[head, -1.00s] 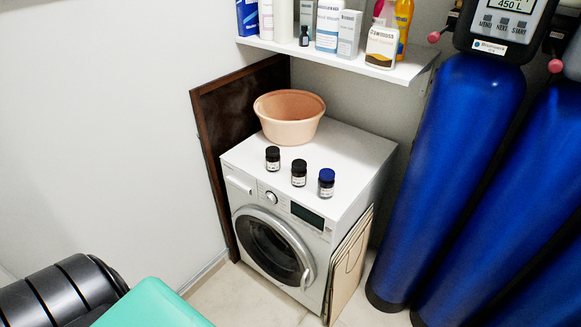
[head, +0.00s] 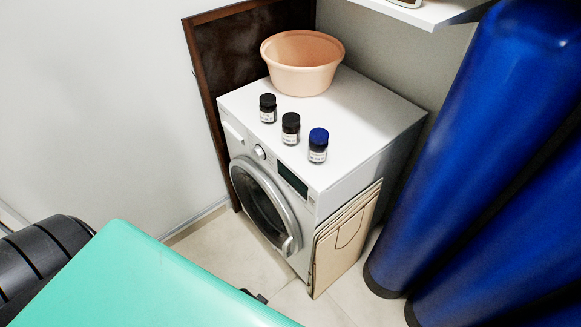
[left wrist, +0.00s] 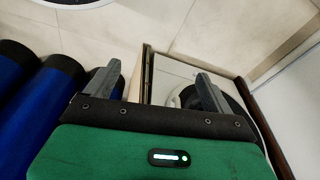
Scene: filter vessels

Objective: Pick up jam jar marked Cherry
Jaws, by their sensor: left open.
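Three small dark jars with white labels stand upright in a row on the washing machine (head: 360,106). The left jar (head: 268,109) and the middle jar (head: 290,129) have black lids. The right jar (head: 318,146) has a blue lid. The label writing is too small to read, so I cannot tell which is Cherry. My left gripper (left wrist: 158,88) shows in the left wrist view with its fingers apart and nothing between them. It is away from the jars, which do not show in that view. My right gripper is not in view.
A peach basin (head: 302,68) sits behind the jars. Flat cardboard (head: 345,240) leans on the machine's right side. Tall blue vessels (head: 475,150) stand to the right. A white shelf (head: 425,12) overhangs at the top. A dark board (head: 215,75) stands behind left.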

